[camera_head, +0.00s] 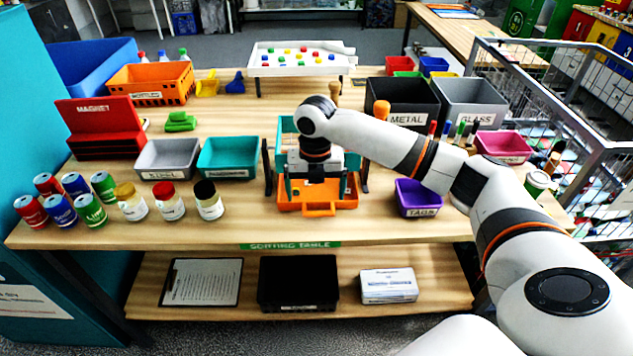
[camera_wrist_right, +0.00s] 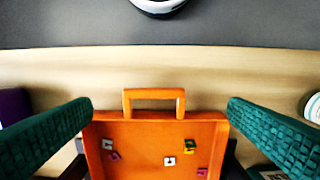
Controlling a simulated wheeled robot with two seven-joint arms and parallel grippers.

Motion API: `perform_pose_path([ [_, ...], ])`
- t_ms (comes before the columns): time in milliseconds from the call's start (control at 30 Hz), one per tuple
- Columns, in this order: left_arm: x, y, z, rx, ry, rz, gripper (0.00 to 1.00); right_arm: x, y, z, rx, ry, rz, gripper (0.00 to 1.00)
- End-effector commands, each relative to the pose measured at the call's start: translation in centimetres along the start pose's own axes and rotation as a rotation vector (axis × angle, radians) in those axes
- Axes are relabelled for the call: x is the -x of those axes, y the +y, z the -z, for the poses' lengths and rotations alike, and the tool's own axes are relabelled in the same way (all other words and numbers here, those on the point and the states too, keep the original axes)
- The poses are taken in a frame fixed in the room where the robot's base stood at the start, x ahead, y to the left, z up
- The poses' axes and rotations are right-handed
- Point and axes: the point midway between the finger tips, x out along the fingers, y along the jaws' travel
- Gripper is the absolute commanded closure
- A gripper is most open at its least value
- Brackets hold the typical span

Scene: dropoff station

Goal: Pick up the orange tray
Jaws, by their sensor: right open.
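The orange tray (camera_head: 318,206) sits on the sorting table at its front middle, partly hidden under my right arm. In the right wrist view the orange tray (camera_wrist_right: 140,165) shows its floor with several small coloured pieces and a loop handle at its table-front side. My right gripper (camera_wrist_right: 160,108) is open above the tray, its green fingers spread to the left and right of it. The fingers look apart from the handle. In the head view the right gripper (camera_head: 317,182) points down over the tray. My left gripper is not in view.
A dark stand flanks the tray on both sides. A teal bin (camera_head: 229,173) and jars stand to the left, a purple bin (camera_head: 417,210) to the right. Grey and black bins (camera_head: 402,121) are behind my arm. The table's front strip (camera_head: 225,231) is clear.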

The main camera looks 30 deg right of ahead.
Motion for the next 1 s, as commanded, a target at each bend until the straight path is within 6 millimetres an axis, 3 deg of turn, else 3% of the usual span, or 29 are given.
perform_pose_path([
  [633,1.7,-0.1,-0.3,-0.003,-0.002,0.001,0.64,-7.5,0.7,0.3,-0.001,0.0,0.0,0.02],
  [900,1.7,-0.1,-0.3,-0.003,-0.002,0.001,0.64,-8.0,0.8,0.4,-0.001,0.002,0.0,0.02],
  [1000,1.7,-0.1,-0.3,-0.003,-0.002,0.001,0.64,-8.0,0.7,0.4,-0.001,0.002,0.0,0.15],
])
